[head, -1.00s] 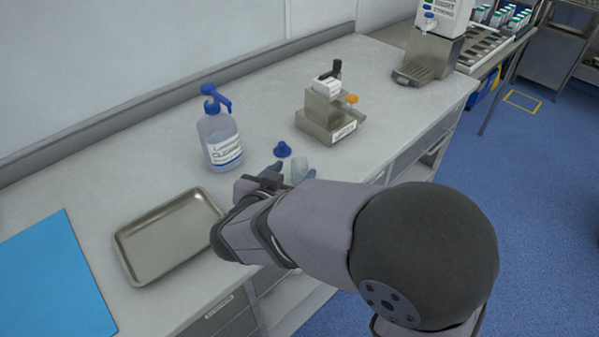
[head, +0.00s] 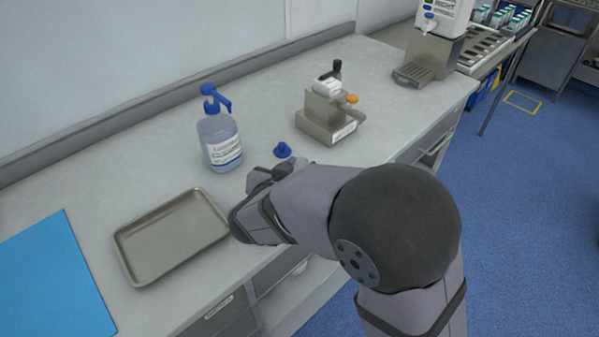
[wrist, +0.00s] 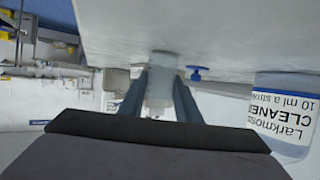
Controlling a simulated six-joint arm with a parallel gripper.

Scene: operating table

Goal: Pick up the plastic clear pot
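The clear plastic pot (wrist: 160,88) stands on the counter in the wrist view, between the two blue-grey fingers of my gripper (wrist: 160,103). The fingers are apart, one on each side of it. A narrow gap seems to show, but I cannot tell whether either finger touches it. In the head view my gripper (head: 285,169) is low over the counter's front part, and my arm and gripper hide most or all of the pot.
A blue cap-like piece (head: 282,150) lies just behind the gripper. A blue-topped cleaner bottle (head: 219,140) stands to the left. A metal tray (head: 127,252) and blue sheet (head: 48,280) lie farther left. A metal device (head: 329,120) stands behind right.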

